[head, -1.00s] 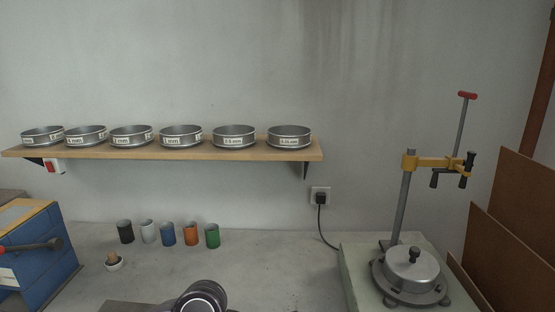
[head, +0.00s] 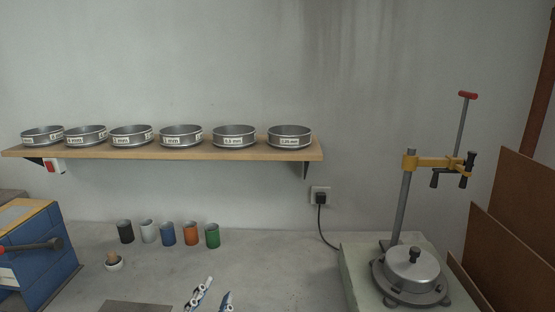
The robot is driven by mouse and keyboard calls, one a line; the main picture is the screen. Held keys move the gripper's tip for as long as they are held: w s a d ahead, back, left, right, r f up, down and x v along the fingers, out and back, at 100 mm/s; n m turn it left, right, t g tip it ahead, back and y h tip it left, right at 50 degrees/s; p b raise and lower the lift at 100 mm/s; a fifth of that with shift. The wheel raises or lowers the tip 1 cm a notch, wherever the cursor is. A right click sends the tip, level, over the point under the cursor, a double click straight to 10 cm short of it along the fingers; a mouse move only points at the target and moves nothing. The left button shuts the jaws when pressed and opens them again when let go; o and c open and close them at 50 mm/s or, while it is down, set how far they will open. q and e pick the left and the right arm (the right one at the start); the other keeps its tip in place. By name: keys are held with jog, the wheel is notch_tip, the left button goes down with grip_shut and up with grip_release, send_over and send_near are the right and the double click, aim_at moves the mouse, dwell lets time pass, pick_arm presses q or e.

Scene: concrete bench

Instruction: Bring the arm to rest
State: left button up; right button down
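My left gripper (head: 217,288) shows at the bottom edge of the head view, left of centre. Its two pale fingers with dark and blue parts stand apart with bench visible between them, so it is open and looks empty. The rest of the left arm is below the picture. My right gripper is not in view.
Black, white, blue, orange and green cups (head: 190,234) stand in a row on the concrete bench (head: 285,265). A small bowl (head: 113,265), blue machine (head: 45,262) and dark plate (head: 135,307) are left. A stand (head: 405,205) is right. Sieves (head: 235,136) line a shelf (head: 250,153).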

pick_arm(q)
jog(key=s+a+f+n+g+y, duration=0.1)
jog(key=s+a+f+n+g, duration=0.2)
jog(key=s+f, duration=0.35)
jog(key=s+a+f+n+g+y, duration=0.1)
jog(key=s+a+f+n+g, duration=0.2)
jog(key=f, duration=0.7)
jog(key=s+a+f+n+g, duration=0.1)
jog(key=s+f+g, duration=0.35)
jog(key=s, duration=0.35)
jog(key=s+a+f+g, duration=0.1)
jog(key=s+f+g, duration=0.2)
jog(key=s+f, duration=0.45)
jog(key=s+f+g, duration=0.1)
jog(key=s+f, duration=0.1)
jog(key=f, duration=1.1)
jog(key=s+f, duration=0.2)
jog(key=f, duration=1)
jog(key=s+a+f+g, duration=0.1)
jog(key=s+a+f, duration=0.1)
jog(key=s+f, duration=1.2)
jog(key=shift+s+a+f, duration=0.25)
jog(key=shift+s+a, duration=0.15)
jog(key=shift+s, duration=0.65)
jog(key=shift+g, duration=0.25)
